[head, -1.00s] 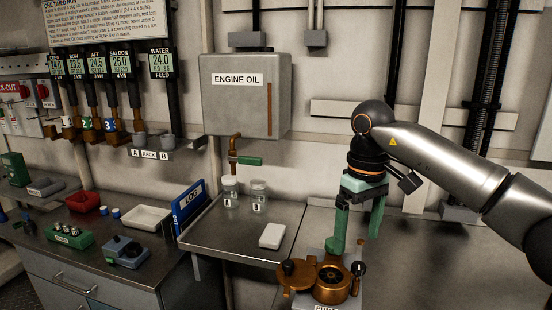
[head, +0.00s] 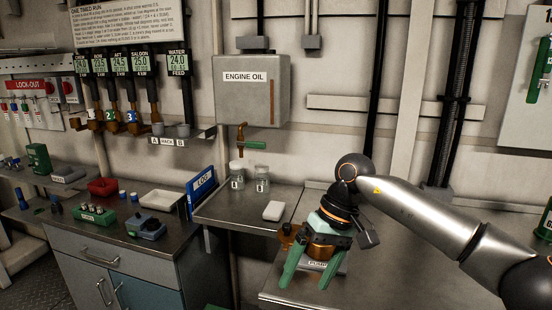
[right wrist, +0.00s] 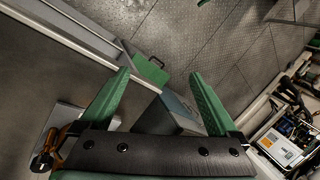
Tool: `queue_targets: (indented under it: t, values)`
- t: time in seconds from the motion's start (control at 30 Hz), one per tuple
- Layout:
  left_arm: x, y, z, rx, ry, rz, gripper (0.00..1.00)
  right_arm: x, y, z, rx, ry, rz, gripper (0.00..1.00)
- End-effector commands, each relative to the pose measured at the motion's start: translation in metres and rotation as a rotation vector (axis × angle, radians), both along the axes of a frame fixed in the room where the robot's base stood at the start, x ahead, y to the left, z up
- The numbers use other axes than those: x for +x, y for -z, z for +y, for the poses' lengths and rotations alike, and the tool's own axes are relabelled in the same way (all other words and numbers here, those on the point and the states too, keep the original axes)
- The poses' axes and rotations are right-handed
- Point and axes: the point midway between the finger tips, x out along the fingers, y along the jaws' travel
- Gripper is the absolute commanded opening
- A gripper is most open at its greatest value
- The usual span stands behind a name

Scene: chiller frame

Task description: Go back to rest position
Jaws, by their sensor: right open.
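My right gripper (head: 308,284) has green fingers, spread apart and empty. It points down and toward me, in front of the brass pump (head: 286,238) and partly hiding it. In the right wrist view the open fingers (right wrist: 160,75) have nothing between them but the view of the floor and a green box beyond. A bit of the pump (right wrist: 45,150) shows at the left edge there. My left gripper is in neither view.
A steel bench (head: 385,278) lies under my right arm, with free room at its right. A white block (head: 273,211) and two jars (head: 237,174) stand on the shelf to the left. A green box (right wrist: 150,68) lies on the floor below the bench edge.

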Motion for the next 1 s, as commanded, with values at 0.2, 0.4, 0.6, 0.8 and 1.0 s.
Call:
queue_targets:
  t: [0.2,0.4,0.6,0.8,1.0]
  values:
    - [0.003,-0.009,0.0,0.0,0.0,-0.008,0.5,-0.052,0.03,0.094,0.359,0.274,0.373,0.96]
    - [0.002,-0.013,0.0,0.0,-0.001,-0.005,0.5,-0.086,0.016,0.153,0.649,0.635,0.932,0.96]
    - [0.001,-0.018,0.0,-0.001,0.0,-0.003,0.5,-0.081,-0.002,0.161,0.818,0.998,1.622,0.96]
    - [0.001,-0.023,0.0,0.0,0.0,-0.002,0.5,-0.054,0.015,0.124,0.864,1.295,2.413,0.96]
    - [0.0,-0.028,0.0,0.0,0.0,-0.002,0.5,-0.042,0.082,0.058,-0.564,-1.009,-2.34,0.96]
